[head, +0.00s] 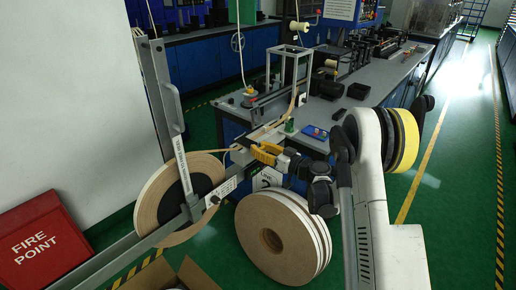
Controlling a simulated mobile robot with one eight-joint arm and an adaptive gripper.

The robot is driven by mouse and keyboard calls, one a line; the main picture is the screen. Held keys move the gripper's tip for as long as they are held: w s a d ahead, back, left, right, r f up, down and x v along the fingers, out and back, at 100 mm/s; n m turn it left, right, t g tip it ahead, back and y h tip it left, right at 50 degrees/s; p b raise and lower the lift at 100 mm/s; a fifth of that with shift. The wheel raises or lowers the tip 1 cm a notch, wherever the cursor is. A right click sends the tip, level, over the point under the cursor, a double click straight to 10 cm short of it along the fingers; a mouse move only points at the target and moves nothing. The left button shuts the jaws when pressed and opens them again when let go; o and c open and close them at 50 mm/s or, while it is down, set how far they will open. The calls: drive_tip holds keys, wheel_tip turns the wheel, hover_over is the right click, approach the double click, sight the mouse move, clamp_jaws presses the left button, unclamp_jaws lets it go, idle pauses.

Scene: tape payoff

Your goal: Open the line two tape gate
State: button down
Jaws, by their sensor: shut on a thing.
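The line two tape gate appears to be the grey metal bar (240,158) with a white label, running up right from in front of the tape reel. A large reel of tan tape (152,203) stands on a grey frame at left. My gripper (254,151), with yellow fingers, comes in from the right at the bar's upper end and is shut on it. The fingers and wrist cover the held part, so the exact grip is hidden. A sign with a 2 (266,181) shows just below my wrist.
Several wide tan rolls (262,242) stand below my gripper. A cardboard box (188,275) is at the bottom, with a red fire point box (40,243) at left. A blue workbench (330,115) stands behind. Green floor (440,200) is clear at right.

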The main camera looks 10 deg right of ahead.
sight(250, 143)
drive_tip(key=r+g+h+p, duration=0.1)
drive_tip(key=p, duration=0.1)
drive_tip(key=r+g+h+p, duration=0.1)
drive_tip(key=r+p, duration=0.1)
drive_tip(key=p, duration=0.1)
drive_tip(key=r+g+p, duration=0.1)
drive_tip(key=r+p, duration=0.1)
drive_tip(key=shift+w+a+g+h+p, duration=0.25)
drive_tip(key=shift+w+g+h+p, duration=0.05)
drive_tip(key=shift+g+h, duration=0.1)
drive_tip(key=r+g+p, duration=0.1)
drive_tip(key=w+r+g+h+p, duration=0.1)
drive_tip(key=p, duration=0.1)
drive_tip(key=shift+w+a+r+h, duration=0.1)
drive_tip(key=shift+a+h, duration=0.2)
drive_tip(key=shift+a, duration=0.05)
drive_tip(key=g+p, duration=0.1)
drive_tip(key=w+a+r+g+h+p, duration=0.1)
drive_tip(key=p, duration=0.1)
drive_tip(key=shift+w+r+h, duration=0.25)
drive_tip(key=shift+r+h, duration=0.05)
drive_tip(key=w+a+g+h+p, duration=0.1)
drive_tip(key=w+r+g+h+p, duration=0.1)
drive_tip(key=g+p, duration=0.1)
drive_tip(key=shift+w+a+r, duration=0.2)
drive_tip(key=shift+w+a, duration=0.05)
drive_tip(key=shift+a, duration=0.15)
drive_tip(key=shift+w+a+r+p, duration=0.1)
drive_tip(key=shift+w+a+p, duration=0.3)
drive_tip(key=shift+w, duration=0.2)
